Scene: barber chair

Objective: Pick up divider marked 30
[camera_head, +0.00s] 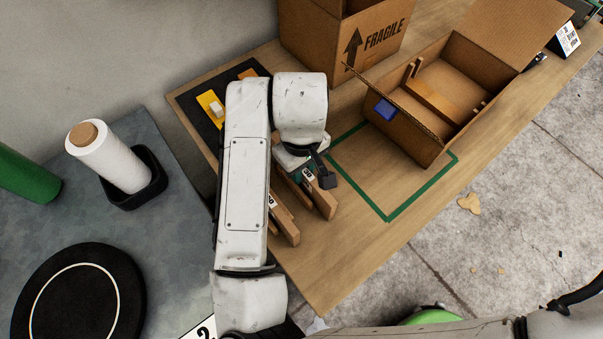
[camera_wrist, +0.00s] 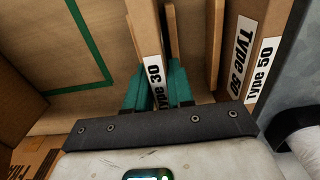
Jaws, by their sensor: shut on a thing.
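The divider marked Type 30 (camera_wrist: 153,68) is a brown board with a white label, seen in the wrist view between the two teal fingers of my gripper (camera_wrist: 158,92). The fingers are shut on it and cover part of its label's surroundings. In the head view the divider (camera_head: 325,203) stands at the bench's near left part, under my gripper (camera_head: 308,178), which my arm partly hides.
An open cardboard box (camera_head: 425,148) with slotted wooden pieces and a blue patch stands on the wooden bench (camera_head: 345,255), overlapping a green taped outline (camera_head: 390,218). A FRAGILE box (camera_head: 335,40) stands behind. A white roll (camera_head: 115,160) stands at the left. Bench space inside the tape is clear.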

